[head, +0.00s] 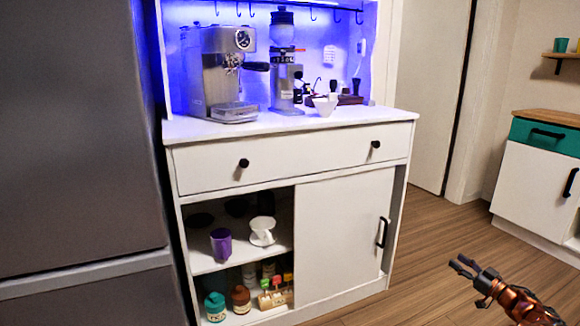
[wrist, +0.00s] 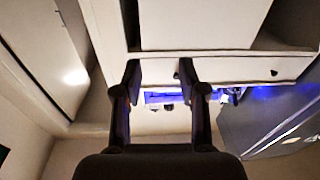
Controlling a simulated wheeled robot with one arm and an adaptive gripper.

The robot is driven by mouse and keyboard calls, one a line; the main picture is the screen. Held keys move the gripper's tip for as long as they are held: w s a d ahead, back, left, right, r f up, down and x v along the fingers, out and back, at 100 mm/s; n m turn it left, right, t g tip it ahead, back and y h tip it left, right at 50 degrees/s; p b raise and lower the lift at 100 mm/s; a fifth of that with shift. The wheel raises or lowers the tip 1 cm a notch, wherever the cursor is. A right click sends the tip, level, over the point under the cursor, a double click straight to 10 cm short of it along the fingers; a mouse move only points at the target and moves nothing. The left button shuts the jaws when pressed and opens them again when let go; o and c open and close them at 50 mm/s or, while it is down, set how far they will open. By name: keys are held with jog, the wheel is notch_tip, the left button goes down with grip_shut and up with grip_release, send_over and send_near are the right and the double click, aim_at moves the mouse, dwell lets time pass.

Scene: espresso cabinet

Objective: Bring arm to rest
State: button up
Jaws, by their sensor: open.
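My gripper (head: 464,266) is at the lower right of the head view, over the wooden floor and to the right of the white cabinet (head: 345,240). Its fingers point up and left. In the wrist view my gripper (wrist: 158,82) shows two dark fingers spread apart with nothing between them. The gripper is clear of the cabinet in the head view. The wrist view looks toward the cabinet drawer (wrist: 245,70), which appears upside down.
An espresso machine (head: 218,75) and a grinder (head: 284,70) stand on the cabinet top. The open left shelf holds a purple cup (head: 221,244) and a white dripper (head: 263,231). A fridge (head: 75,140) stands left, a teal-drawer cabinet (head: 540,180) right. The floor between cabinets is clear.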

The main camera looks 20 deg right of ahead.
jog(key=w+a+r+m+h+p, duration=0.1)
jog(key=w+r+m+h+p, duration=0.3)
jog(key=r, duration=0.6)
jog(key=w+r+t+h+p, duration=0.1)
jog(key=w+r+p, duration=0.1)
jog(key=w+r, duration=0.55)
jog(key=w+a+r+m+h+p, duration=0.1)
jog(key=w+r+m+h+p, duration=0.15)
jog(key=r, duration=0.95)
jog(key=w+a+r+m+g+h+p, duration=0.25)
jog(key=a+r+g+p, duration=0.4)
jog(key=a+r, duration=0.75)
jog(key=s+a+r+n+g+y+p, duration=0.1)
jog(key=s+a+g+y+p, duration=0.15)
jog(key=s+a+p, duration=0.6)
jog(key=s+a+r+n+g+y+p, duration=0.1)
jog(key=s+a+r+g+p, duration=0.15)
jog(key=s+a, duration=1)
jog(key=s+a+n+g+p, duration=0.1)
jog(key=s+a+g+p, duration=0.2)
jog(key=s+a, duration=0.4)
jog(key=s+a+r+n+g+y+p, duration=0.1)
jog(key=s+a+g+p, duration=0.2)
jog(key=s, duration=1.4)
jog(key=s+a+r+n+g+y+p, duration=0.1)
jog(key=s+a+g+p, duration=0.2)
jog(key=s+a, duration=0.8)
jog(key=shift+s+a+n+g+p, duration=0.2)
jog(key=shift+s+n+g+p, duration=0.2)
jog(key=shift+s, duration=0.45)
